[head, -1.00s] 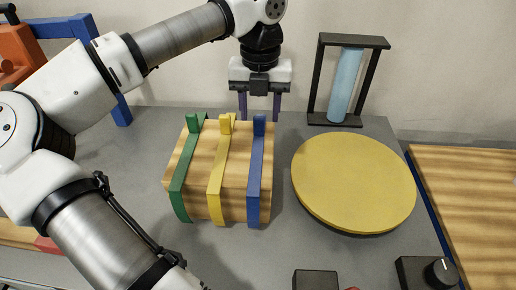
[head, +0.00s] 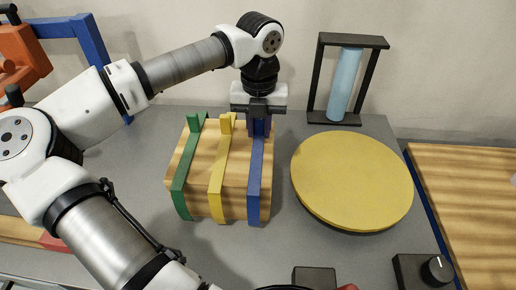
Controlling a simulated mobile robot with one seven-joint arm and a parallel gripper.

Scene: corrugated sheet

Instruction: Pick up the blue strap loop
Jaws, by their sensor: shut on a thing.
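A wooden block (head: 236,185) with a corrugated front stands on the grey table, with green, yellow and blue straps across it. The blue strap loop (head: 255,180) is the rightmost, running over the top and down the front. My gripper (head: 260,128) points down at the blue strap's raised upper end and is shut on it. The gripper's body hides most of that end and the fingertips. The strap still lies along the block.
The yellow strap (head: 218,180) and green strap (head: 183,180) are close on the left. A round yellow disc (head: 352,180) lies to the right. A dark frame with a light blue cylinder (head: 345,85) stands behind it. A black knob box (head: 425,270) is at the front right.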

